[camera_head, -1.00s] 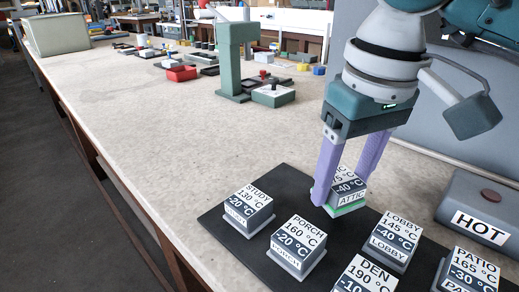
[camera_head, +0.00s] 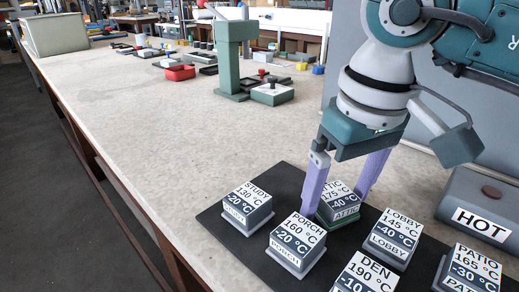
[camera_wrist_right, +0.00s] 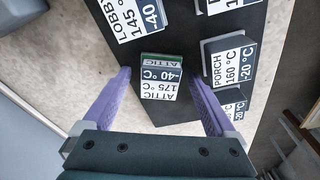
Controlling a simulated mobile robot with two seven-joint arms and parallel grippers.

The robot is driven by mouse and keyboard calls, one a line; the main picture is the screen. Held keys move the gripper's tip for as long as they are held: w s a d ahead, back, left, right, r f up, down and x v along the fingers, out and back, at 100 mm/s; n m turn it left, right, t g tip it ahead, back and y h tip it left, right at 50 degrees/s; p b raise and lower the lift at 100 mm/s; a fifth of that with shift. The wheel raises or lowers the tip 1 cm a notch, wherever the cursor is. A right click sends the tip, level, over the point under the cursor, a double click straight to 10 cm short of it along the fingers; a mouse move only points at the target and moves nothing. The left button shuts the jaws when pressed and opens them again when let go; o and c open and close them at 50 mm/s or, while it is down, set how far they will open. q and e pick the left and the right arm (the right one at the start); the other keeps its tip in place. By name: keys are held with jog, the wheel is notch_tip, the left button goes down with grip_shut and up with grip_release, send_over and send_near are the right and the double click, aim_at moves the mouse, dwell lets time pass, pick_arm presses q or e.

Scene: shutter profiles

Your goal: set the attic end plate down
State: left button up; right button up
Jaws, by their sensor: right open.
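The attic end plate (camera_head: 338,203) is a block with a white top reading ATTIC 175 °C, -40 °C and a green base. It sits on the black mat (camera_head: 232,243), behind the porch and lobby blocks. It also shows in the right wrist view (camera_wrist_right: 158,80). My right gripper (camera_head: 338,205) is open, its two purple fingers apart on either side of the attic block. In the right wrist view a gap shows between each finger and the block. My left gripper is in neither view.
Study (camera_head: 247,208), porch (camera_head: 297,245), lobby (camera_head: 394,240), den (camera_head: 365,275) and patio (camera_head: 470,270) blocks stand close by on the mat. A grey box marked HOT (camera_head: 480,208) is at the right. A green stand (camera_head: 228,60) is farther back; the bench's left middle is clear.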

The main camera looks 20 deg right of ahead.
aim_at(347, 203)
jog(key=shift+r, duration=0.1)
notch_tip(347, 203, up, 12)
jog(key=s, duration=0.1)
jog(key=shift+s+p, duration=0.25)
jog(key=shift+p, duration=0.2)
jog(key=shift+d, duration=0.1)
